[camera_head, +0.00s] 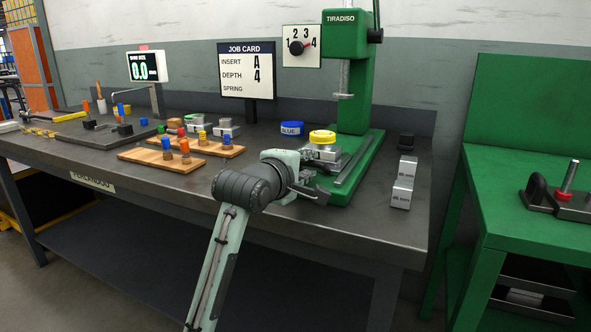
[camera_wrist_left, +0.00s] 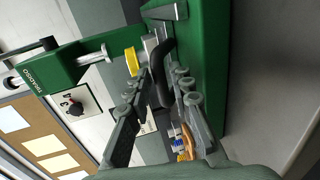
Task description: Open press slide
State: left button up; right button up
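The green press (camera_head: 349,80), marked TIRADISO, stands at the back of the bench. On its green base is a grey metal slide block (camera_head: 322,154) with a yellow-topped insert (camera_head: 322,137); the yellow top also shows in the left wrist view (camera_wrist_left: 131,61). My left gripper (camera_head: 308,180) is at the front of the press base, just before the block. In the left wrist view a black curved handle (camera_wrist_left: 163,80) lies between its fingers (camera_wrist_left: 161,82). The fingers stand apart; I cannot tell whether they touch the handle. My right gripper is not in view.
Two grey marked blocks (camera_head: 404,182) lie right of the press. A blue-lidded tin (camera_head: 291,129) stands left of it. Wooden boards with coloured pegs (camera_head: 162,158) are further left. A job card (camera_head: 246,71) stands behind. The bench front right is clear.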

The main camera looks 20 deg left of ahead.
pick_arm(q)
jog(key=v, duration=1)
